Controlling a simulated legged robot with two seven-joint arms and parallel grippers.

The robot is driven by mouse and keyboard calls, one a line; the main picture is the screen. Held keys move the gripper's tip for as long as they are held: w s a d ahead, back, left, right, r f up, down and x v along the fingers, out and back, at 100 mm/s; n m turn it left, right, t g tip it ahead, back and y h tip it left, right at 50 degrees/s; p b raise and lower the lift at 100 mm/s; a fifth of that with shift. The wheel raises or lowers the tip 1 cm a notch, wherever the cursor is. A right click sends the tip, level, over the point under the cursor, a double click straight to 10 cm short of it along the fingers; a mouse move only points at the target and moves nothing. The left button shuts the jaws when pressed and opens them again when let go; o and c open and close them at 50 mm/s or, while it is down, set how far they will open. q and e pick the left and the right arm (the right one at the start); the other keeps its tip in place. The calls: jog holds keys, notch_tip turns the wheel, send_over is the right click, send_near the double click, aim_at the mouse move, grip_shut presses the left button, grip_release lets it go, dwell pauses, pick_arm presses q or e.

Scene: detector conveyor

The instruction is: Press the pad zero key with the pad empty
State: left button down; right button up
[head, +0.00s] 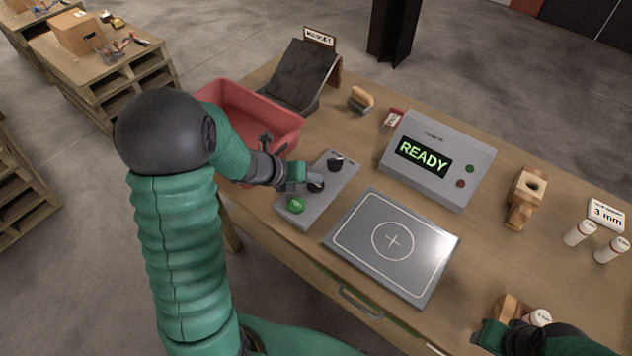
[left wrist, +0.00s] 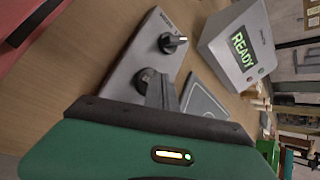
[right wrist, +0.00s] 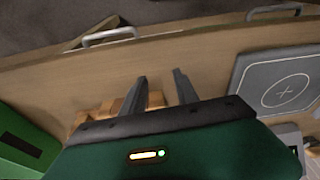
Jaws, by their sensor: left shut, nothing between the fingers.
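The grey pad (head: 365,274) with a white circle and cross lies flat on the bench with nothing on it. It also shows in the right wrist view (right wrist: 245,76). A grey control box (head: 330,193) left of it carries a green button (head: 297,205) and two black knobs; its small lettering is unreadable. The display unit (head: 452,187) reads READY and has a small green and a red button. I cannot tell which is the zero key. My left gripper (head: 312,179) is shut and empty at the nearer knob (left wrist: 151,82); contact is unclear. My right gripper (right wrist: 160,82) is open above the bench's front.
A red bin (head: 285,117) stands left of the control box. A dark sloped chute (head: 297,75) is behind. Another wooden block (right wrist: 118,108) lies below my right fingers.

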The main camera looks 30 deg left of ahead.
aim_at(313, 185)
pick_arm(q)
jog(key=shift+r, duration=0.55)
pick_arm(e)
jog(key=shift+r, duration=0.5)
pick_arm(q)
jog(key=shift+r+p, duration=0.1)
jog(key=shift+p, duration=0.25)
pick_arm(e)
jog(key=shift+r, duration=0.1)
